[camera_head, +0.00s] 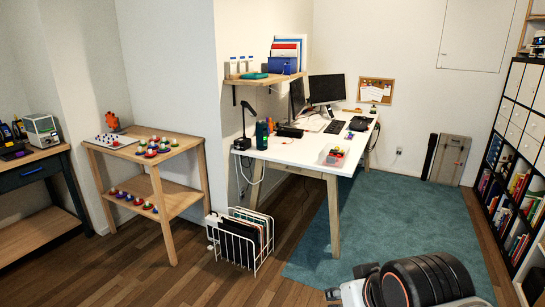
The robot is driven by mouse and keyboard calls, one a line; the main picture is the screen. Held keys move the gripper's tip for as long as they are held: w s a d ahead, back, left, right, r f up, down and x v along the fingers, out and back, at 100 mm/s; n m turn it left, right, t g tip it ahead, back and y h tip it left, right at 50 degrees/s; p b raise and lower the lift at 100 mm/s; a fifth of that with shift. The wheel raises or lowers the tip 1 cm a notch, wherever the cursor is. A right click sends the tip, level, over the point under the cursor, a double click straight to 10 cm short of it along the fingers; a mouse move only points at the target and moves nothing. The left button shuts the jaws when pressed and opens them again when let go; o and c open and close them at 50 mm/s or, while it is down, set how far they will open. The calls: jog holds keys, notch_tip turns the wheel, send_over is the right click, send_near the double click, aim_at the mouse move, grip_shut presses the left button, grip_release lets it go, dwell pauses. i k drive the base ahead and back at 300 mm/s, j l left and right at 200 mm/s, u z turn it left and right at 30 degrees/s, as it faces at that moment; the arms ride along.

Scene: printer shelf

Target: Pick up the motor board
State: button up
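I cannot pick out the motor board with certainty at this distance. A flat white board with several small dark pegs or parts (112,141) lies on the top left of the wooden two-tier table (178,158). An orange object (112,121) stands behind it. Several small red, green and purple items (152,146) sit to its right on the same top, and more (135,200) are on the lower shelf. My gripper is not in view. A dark rounded part with orange lines at the bottom right seems to be mine.
A white desk (300,152) holds a lamp, monitors, a keyboard and a clear bin (334,157). A white wire rack (241,238) stands on the floor before it. A dark bench (32,170) is at left, a bookshelf (515,165) at right. The teal rug (400,215) is largely clear.

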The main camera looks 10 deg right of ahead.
aim_at(336, 152)
jog(key=i+l+z, duration=0.55)
jog(key=i, duration=0.4)
jog(key=i+l+z, duration=0.3)
jog(key=i, duration=0.2)
jog(key=i+j+z, duration=0.1)
jog(key=i+z, duration=0.2)
jog(key=i, duration=0.15)
jog(key=i+u, duration=0.25)
jog(key=i, duration=0.3)
jog(key=i+l+u, duration=0.25)
jog(key=i, duration=0.25)
jog(key=i+l+u, duration=0.25)
jog(key=i, duration=0.25)
jog(key=i+l+u, duration=0.25)
jog(key=i+l, duration=0.15)
jog(key=i, duration=0.1)
